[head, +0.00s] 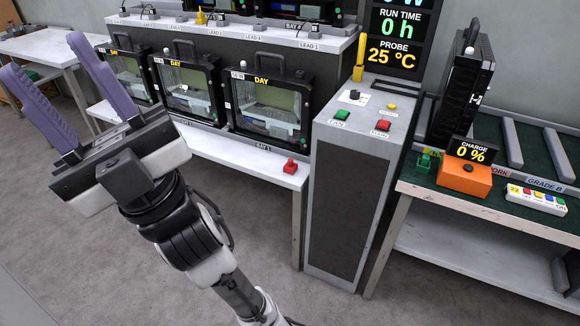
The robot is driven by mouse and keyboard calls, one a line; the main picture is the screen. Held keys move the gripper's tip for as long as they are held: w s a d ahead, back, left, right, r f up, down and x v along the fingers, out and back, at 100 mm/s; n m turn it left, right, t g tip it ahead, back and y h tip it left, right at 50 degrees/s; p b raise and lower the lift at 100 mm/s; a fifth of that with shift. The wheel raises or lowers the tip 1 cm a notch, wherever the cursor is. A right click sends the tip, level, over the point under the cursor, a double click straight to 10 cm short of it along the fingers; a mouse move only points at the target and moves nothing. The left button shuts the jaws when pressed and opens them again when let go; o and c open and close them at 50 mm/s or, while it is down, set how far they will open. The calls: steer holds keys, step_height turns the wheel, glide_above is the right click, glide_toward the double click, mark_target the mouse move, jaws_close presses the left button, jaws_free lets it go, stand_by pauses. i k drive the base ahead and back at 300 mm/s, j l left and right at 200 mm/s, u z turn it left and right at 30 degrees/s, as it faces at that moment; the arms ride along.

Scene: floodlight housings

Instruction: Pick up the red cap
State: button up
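A small red cap (290,166) sits near the front right corner of the white bench (230,149), below the right-hand floodlight housing. My gripper (43,54) is at the left of the head view, raised in front of the bench. Its two purple fingers stand wide apart with nothing between them. It is well to the left of the red cap and apart from it. The cap is fully in view.
A grey console (345,190) with green, red and yellow buttons stands just right of the cap. Several floodlight housings (270,100) line the bench behind it. A green-topped bench (500,195) at right holds an orange box (464,178). Open floor lies in front.

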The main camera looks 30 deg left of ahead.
mark_target(290, 168)
steer(key=i+j+z, duration=0.1)
steer(key=j+z, duration=0.15)
steer(key=j, duration=0.85)
steer(key=j+z, duration=0.25)
steer(key=j, duration=0.85)
steer(key=i, duration=0.55)
